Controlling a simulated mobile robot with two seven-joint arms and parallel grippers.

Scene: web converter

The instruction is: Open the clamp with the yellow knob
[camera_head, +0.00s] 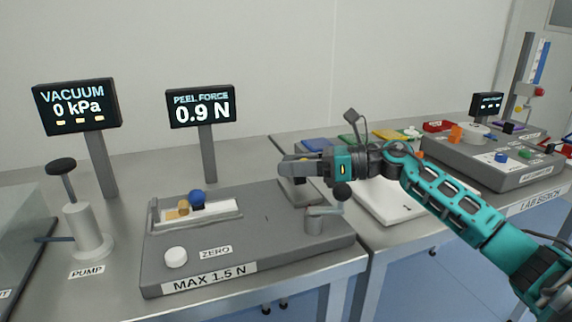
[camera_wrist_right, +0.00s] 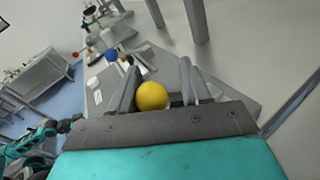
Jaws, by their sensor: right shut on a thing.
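The yellow knob (camera_wrist_right: 152,96) shows in the right wrist view as a round ball between the two fingers of my right gripper (camera_wrist_right: 158,92). The gripper is shut on it. In the head view my right gripper (camera_head: 292,169) is above the right back part of the grey peel-force device (camera_head: 250,232). The knob is hidden by the gripper there, and the clamp's lever and its angle cannot be made out. A blue knob (camera_head: 197,197) stands at the device's left, beside a small orange-yellow piece (camera_head: 178,209). My left gripper is out of view.
A crank with a dark knob (camera_head: 342,191) stands at the device's right edge, close below my gripper. A white button (camera_head: 176,257), two displays (camera_head: 201,108) and a pump (camera_head: 82,232) are to the left. The second bench (camera_head: 440,235) holds another device.

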